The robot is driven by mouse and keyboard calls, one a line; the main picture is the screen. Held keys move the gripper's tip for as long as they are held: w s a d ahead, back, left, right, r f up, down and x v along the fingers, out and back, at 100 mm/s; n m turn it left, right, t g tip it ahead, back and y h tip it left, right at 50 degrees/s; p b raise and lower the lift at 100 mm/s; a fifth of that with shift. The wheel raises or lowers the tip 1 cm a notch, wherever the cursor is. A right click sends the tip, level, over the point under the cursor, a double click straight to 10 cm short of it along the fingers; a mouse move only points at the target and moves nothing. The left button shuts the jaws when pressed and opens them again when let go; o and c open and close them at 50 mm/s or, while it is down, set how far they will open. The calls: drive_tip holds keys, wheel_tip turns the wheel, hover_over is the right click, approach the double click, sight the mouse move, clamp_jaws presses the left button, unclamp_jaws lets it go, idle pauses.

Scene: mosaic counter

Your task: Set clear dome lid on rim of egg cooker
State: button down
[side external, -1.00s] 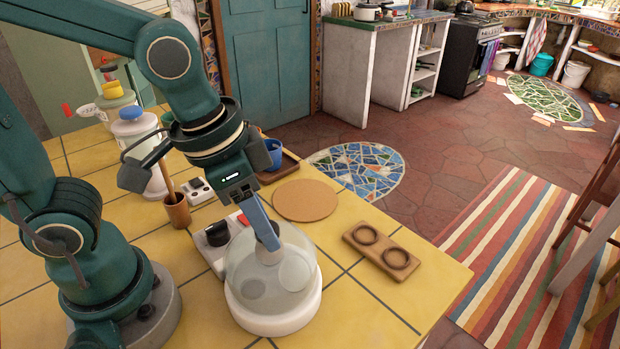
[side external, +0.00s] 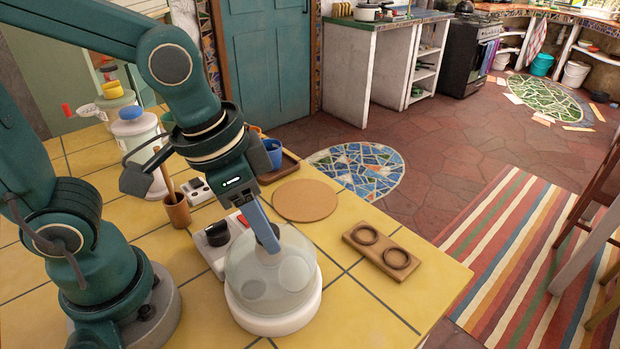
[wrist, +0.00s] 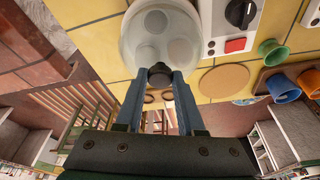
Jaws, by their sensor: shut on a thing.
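The clear dome lid (side external: 250,268) sits over the round white egg cooker (side external: 278,325) near the front of the counter. Its lower edge looks level and in line with the cooker's rim; whether it touches all round I cannot tell. My gripper (side external: 268,247) is above the lid, shut on its dark top knob. In the wrist view, both fingers of my gripper (wrist: 158,78) pinch the knob (wrist: 159,73), and pale round shapes show through the lid (wrist: 138,48). The fingers partly hide the knob in the side view.
A white control box with a black dial (side external: 218,234) stands just behind the cooker. A round cork mat (side external: 305,200) and a wooden two-ring holder (side external: 381,251) lie to the right. A wooden cup (side external: 177,211), jars and a blue cup (side external: 273,154) stand farther back.

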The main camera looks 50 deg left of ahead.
drive_tip(key=shift+c, duration=2.2)
unclamp_jaws()
drive_tip(key=shift+r, duration=3.5)
drive_tip(key=s+a+f+n, duration=0.1)
drive_tip(key=a, duration=0.1)
drive_tip(key=s+a+f+n+t, duration=0.1)
drive_tip(key=s+a+n+t+y, duration=0.1)
drive_tip(key=a, duration=0.1)
drive_tip(key=shift+a+f+n, duration=0.3)
drive_tip(key=shift+a+f, duration=0.05)
drive_tip(key=shift+f, duration=0.05)
drive_tip(key=shift+w+f+t, duration=0.1)
drive_tip(key=shift+f+t, duration=0.2)
